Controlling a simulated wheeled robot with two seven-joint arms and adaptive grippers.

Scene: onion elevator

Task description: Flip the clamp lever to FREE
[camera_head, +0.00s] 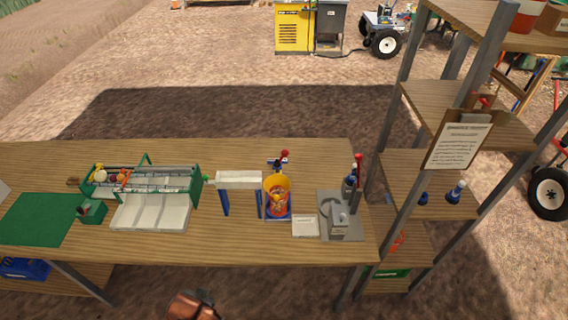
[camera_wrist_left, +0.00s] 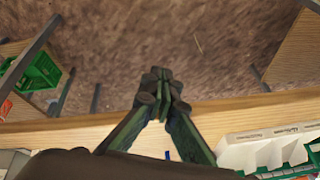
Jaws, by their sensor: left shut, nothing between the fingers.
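A red-knobbed lever (camera_head: 284,155) stands on a blue fitting just behind an orange-yellow bucket (camera_head: 277,192). A second red-topped upright part (camera_head: 358,168) stands at the back of a grey plate (camera_head: 328,229) with a grey device (camera_head: 339,220) on it. I cannot tell which of these is the clamp lever, and no FREE marking is readable. My left gripper (camera_wrist_left: 160,88) is shut and empty in the left wrist view, with its fingertips beyond the edge of the wooden table (camera_wrist_left: 85,125). Neither red-topped part shows in that view. My right gripper is not in view.
A green-framed machine with white trays (camera_head: 150,212) and a white channel on blue legs (camera_head: 238,180) stand left of the bucket. A white card (camera_head: 305,225) lies beside the grey plate. A shelf rack (camera_head: 425,185) with a notice rises at the right. The table's front strip is clear.

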